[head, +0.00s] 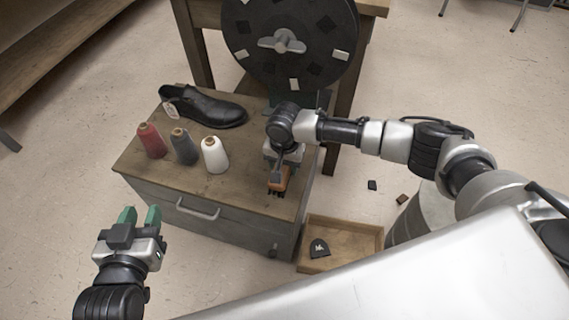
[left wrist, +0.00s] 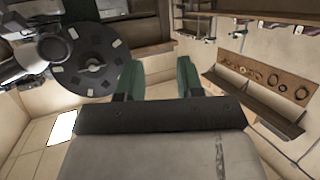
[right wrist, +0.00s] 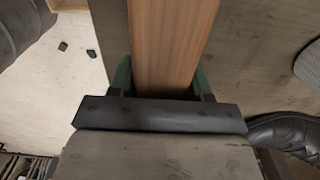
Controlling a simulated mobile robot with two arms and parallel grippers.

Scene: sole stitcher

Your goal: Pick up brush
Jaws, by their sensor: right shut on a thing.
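The brush shows as an orange-brown wooden block (head: 279,180) with dark bristles at the right end of the cabinet top in the head view. My right gripper (head: 281,166) points down over it and is shut on it. In the right wrist view the brush's wooden body (right wrist: 168,45) fills the space between the green fingers. I cannot tell whether the bristles touch the cabinet top. My left gripper (head: 139,216) is left of the cabinet, away from the brush. Its green fingers are apart and empty, also in the left wrist view (left wrist: 160,80).
The cabinet (head: 235,190) also holds a black shoe (head: 207,106), a red spool (head: 151,140), a grey spool (head: 184,146) and a white spool (head: 215,155). A dark wheel (head: 290,45) stands behind. A wooden tray (head: 350,233) with a dark piece lies on the floor.

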